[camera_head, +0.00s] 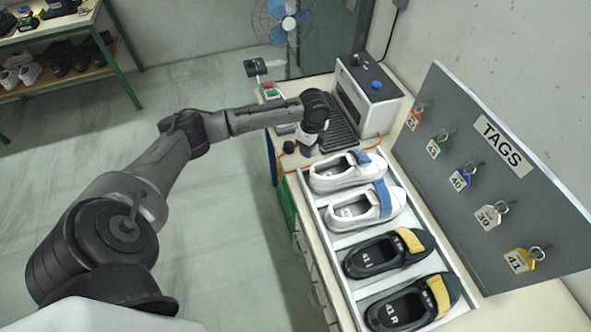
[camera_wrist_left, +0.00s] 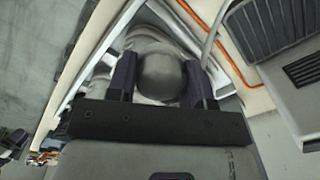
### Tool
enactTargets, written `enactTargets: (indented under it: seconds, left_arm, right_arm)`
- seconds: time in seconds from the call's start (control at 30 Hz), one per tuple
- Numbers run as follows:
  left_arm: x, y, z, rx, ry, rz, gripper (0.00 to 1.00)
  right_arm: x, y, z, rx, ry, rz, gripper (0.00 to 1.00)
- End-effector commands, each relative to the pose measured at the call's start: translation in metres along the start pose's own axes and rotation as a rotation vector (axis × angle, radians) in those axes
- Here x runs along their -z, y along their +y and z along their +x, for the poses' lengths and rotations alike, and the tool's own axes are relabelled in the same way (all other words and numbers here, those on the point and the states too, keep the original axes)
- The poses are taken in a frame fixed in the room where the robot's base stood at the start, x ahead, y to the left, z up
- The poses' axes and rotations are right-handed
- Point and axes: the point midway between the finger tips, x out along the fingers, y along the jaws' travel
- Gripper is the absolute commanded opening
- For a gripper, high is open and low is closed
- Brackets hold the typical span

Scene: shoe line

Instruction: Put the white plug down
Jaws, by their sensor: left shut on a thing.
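My left gripper (camera_head: 309,150) is above the bench, between the grey machine and the far end of the shoe tray. In the head view the gripper and arm hide the plug. A white shoe in the tray lies behind the plug in the wrist view. My right gripper is not in view.
The shoe tray (camera_head: 331,242) holds two white shoes with blue straps and two black shoes with yellow straps. A grey machine (camera_head: 372,95) with a blue knob stands beyond it. A tag board (camera_head: 480,170) leans at the right. An orange cable (camera_head: 340,154) crosses the bench.

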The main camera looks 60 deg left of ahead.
Motion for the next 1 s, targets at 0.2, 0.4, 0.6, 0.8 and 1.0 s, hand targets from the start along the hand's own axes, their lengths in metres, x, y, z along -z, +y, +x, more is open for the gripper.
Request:
enactTargets:
  seconds: [0.2,0.4,0.6,0.8,1.0]
  left_arm:
    - [-0.045,0.001,0.027,-0.002,-0.001,0.147,0.09]
    - [-0.059,0.001,0.048,-0.003,0.001,0.199,0.09]
    - [-0.06,0.001,0.08,-0.001,0.001,0.205,0.09]
    - [-0.06,0.001,0.095,0.0,0.002,0.205,0.09]
    - [-0.06,0.002,0.108,-0.002,0.0,0.205,0.09]
  right_arm:
    - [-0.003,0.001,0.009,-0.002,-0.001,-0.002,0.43]
    - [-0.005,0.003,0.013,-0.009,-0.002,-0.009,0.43]
    - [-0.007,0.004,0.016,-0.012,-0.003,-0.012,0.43]
    - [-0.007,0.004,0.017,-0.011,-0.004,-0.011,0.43]
    - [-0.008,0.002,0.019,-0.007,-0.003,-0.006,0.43]
